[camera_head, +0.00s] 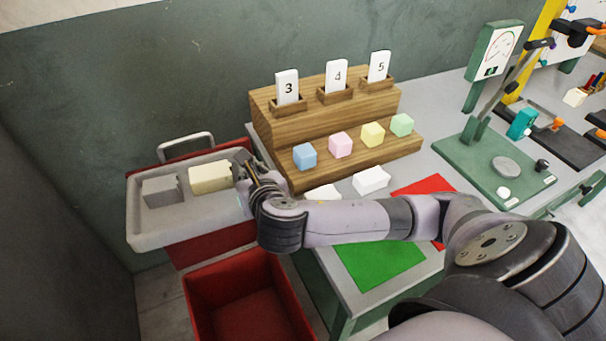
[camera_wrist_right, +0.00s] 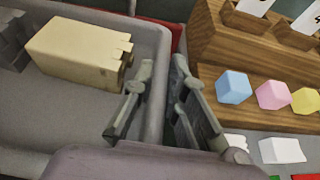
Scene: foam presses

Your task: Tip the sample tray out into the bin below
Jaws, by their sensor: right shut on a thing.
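The sample tray (camera_head: 140,235) is a light grey shallow tray at the left of the head view. It holds a grey block (camera_head: 162,191) and a cream block (camera_head: 211,178) with a notched end. My right gripper (camera_head: 250,175) is shut on the tray's right rim. In the right wrist view one finger is inside the tray wall (camera_wrist_right: 158,50) and the other outside. The tray looks about level. The red bin (camera_head: 205,308) stands open on the floor below, nearer to me, and the inside that shows is empty. My left gripper is not in view.
A red body (camera_head: 212,245) and a grey handle (camera_head: 185,142) show under and behind the tray. To the right, a table carries a wooden stepped stand (camera_head: 275,128) with numbered cards and coloured cubes, white pieces and red and green mats. A grey wall is behind.

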